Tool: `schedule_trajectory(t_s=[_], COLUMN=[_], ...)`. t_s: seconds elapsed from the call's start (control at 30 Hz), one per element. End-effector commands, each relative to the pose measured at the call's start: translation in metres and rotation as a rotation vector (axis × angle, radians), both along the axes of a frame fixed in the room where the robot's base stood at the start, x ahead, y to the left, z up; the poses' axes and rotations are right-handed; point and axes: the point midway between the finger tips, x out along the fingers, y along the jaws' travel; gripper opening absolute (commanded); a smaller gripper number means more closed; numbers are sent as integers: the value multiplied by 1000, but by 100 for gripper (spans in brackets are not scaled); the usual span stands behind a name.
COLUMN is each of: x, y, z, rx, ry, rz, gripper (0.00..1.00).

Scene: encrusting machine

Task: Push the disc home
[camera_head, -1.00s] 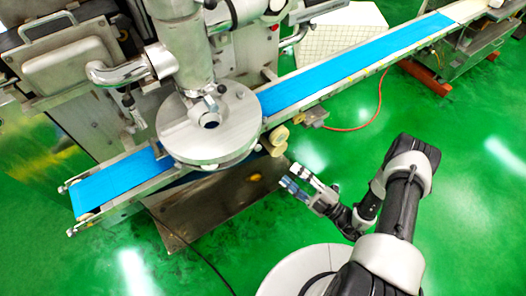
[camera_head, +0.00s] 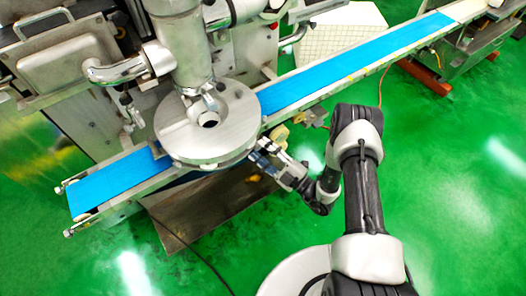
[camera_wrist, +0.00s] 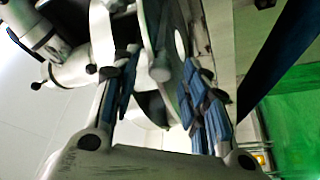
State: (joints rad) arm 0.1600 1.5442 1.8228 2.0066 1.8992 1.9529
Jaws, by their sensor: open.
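The round metal disc (camera_head: 230,120) lies across the blue conveyor belt under the machine's vertical column, with a small dark hole near its middle. My gripper (camera_head: 259,157) is at the disc's right front edge, with its fingers pointing up and left toward the rim. I cannot tell whether they touch it. In the wrist view, my gripper (camera_wrist: 160,82) is open, with blue pads on both fingers. A grey knob-ended rod (camera_wrist: 160,70) shows between the fingers, beside what looks like the disc's edge. The far side of the disc is partly hidden by the column.
The blue belt (camera_head: 350,62) runs from lower left to upper right past the disc. The metal column (camera_head: 183,45) stands over the disc's back. A tan roller part (camera_head: 278,138) sits just right of my gripper.

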Motion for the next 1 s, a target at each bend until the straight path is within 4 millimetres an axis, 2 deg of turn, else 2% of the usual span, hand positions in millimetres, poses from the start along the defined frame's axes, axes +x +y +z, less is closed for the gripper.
schedule_trajectory(t_s=[0.07,0.67,1.0], x=[0,0,0], y=[0,0,0], z=[0,0,0], rx=[0,-1,-1], ry=[0,-1,-1], rz=[0,0,0], gripper=[40,0,0])
